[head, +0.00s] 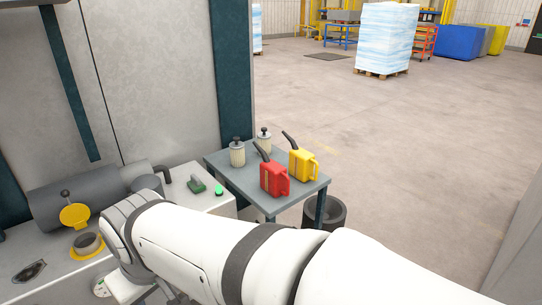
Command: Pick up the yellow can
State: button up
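The yellow can (301,165) stands upright on a small grey table (235,178), near its right side. It has a dark spout that leans up and to the left, and a handle on its right. A red can (273,178) of the same shape stands beside it, to the left and closer to me. My white arm reaches across the lower part of the head view, in front of the table. My gripper does not show; the arm's far end bends down at the lower left, away from the cans.
Two pale cylinders with dark tops, one (237,153) at the left and one (264,140) behind the cans, share the table. A dark round bin (334,213) stands on the floor at its right. The machine (160,75) rises at the left. Open floor (420,130) lies beyond.

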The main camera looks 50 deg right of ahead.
aim_at(301, 161)
jog(key=z, duration=3.65)
jog(key=i, duration=2.4)
jog(key=u, duration=1.8)
